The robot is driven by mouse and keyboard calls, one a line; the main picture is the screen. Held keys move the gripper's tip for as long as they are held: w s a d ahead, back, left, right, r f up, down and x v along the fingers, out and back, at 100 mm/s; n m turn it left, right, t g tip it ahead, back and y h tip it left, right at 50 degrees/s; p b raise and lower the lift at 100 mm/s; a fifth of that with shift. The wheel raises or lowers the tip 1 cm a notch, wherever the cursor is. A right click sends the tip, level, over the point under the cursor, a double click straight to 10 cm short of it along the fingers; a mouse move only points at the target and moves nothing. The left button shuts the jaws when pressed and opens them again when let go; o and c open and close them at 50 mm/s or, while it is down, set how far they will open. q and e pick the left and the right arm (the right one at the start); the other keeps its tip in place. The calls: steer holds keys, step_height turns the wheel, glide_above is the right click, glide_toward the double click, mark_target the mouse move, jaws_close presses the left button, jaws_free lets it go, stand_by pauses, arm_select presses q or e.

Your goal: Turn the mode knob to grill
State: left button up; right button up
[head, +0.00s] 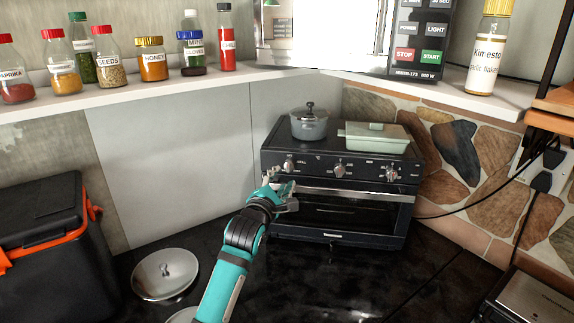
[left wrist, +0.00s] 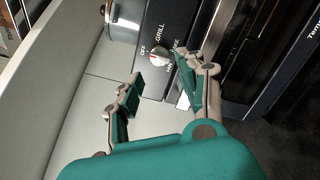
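The dark toaster oven (head: 330,217) stands on the black counter with a row of knobs along its upper front. The leftmost knob (head: 289,165) is silver; in the left wrist view this knob (left wrist: 158,56) has labels around it, with GRILL and OFF readable. Its exact pointer setting is too small to tell. My left gripper (head: 278,181) is at the oven's left front, just below this knob. In the left wrist view the gripper (left wrist: 158,67) has its fingers spread to either side of the knob, apart from it and empty. My right gripper is not in view.
Middle and right knobs (head: 340,170) (head: 391,174) sit farther along the panel. The door handle (head: 355,194) runs below them. A grey pot (head: 309,125) and a pale green lidded dish (head: 376,139) stand on top. A metal lid (head: 165,272) lies on the counter.

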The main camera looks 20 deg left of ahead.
mark_target(288, 169)
arm_select(q)
steer(key=w+p, duration=0.1)
steer(key=w, duration=0.5)
steer(key=shift+w, duration=0.15)
steer(key=shift+c, duration=0.4)
jaws_close()
